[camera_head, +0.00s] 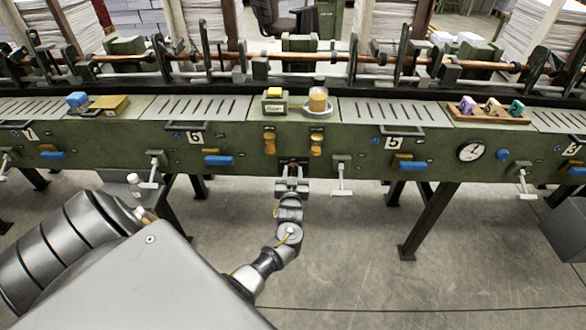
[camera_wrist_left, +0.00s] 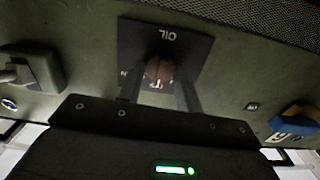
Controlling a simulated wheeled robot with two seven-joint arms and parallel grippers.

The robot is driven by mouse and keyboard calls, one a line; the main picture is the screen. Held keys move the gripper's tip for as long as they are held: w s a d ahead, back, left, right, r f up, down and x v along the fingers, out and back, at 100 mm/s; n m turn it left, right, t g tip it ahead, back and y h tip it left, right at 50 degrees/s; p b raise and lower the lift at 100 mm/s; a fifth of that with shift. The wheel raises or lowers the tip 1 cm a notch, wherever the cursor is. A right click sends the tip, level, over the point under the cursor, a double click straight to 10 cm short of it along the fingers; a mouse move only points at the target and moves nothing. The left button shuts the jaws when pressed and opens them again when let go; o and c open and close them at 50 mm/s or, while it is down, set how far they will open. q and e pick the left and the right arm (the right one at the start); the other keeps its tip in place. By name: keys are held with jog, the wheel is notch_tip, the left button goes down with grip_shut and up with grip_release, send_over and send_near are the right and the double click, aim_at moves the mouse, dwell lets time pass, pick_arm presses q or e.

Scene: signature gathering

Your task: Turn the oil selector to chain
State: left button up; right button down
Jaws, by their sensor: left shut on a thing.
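The oil selector is a reddish-brown knob (camera_wrist_left: 158,70) on a black plate (camera_wrist_left: 172,44) marked OIL, which reads upside down in the left wrist view. Other lettering on the plate's lower part is partly covered, and I cannot tell which mark the knob points to. My left gripper (camera_wrist_left: 160,84) is shut on the knob, a dark finger on each side. In the head view my left gripper (camera_head: 292,170) reaches up to the green front panel and hides most of the selector. My right gripper is not in view.
Two yellow fittings (camera_head: 269,142) (camera_head: 316,144) sit above my gripper. White-handled levers (camera_head: 341,178) (camera_head: 154,170) stick out on both sides, with blue handles (camera_head: 219,160) (camera_head: 412,165) beyond. Open floor lies in front.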

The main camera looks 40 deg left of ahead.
pick_arm(q)
jog(key=shift+w+r+m+p, duration=0.15)
jog(key=shift+m+p, duration=0.25)
jog(key=shift+m, duration=0.5)
jog(key=m+p, duration=0.1)
jog(key=m, duration=0.1)
jog(key=shift+d+m, duration=0.1)
jog(key=shift+m, duration=0.3)
jog(key=m+p, duration=0.1)
jog(key=m, duration=0.2)
jog(key=shift+m, duration=0.3)
jog(key=shift+m+p, duration=0.4)
jog(key=shift+m, duration=0.2)
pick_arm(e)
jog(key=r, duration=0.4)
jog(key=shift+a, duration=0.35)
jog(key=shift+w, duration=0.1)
pick_arm(q)
jog(key=o, duration=0.9)
jog(key=shift+w+d, duration=0.1)
jog(key=shift+o, duration=0.2)
jog(key=shift+f, duration=0.2)
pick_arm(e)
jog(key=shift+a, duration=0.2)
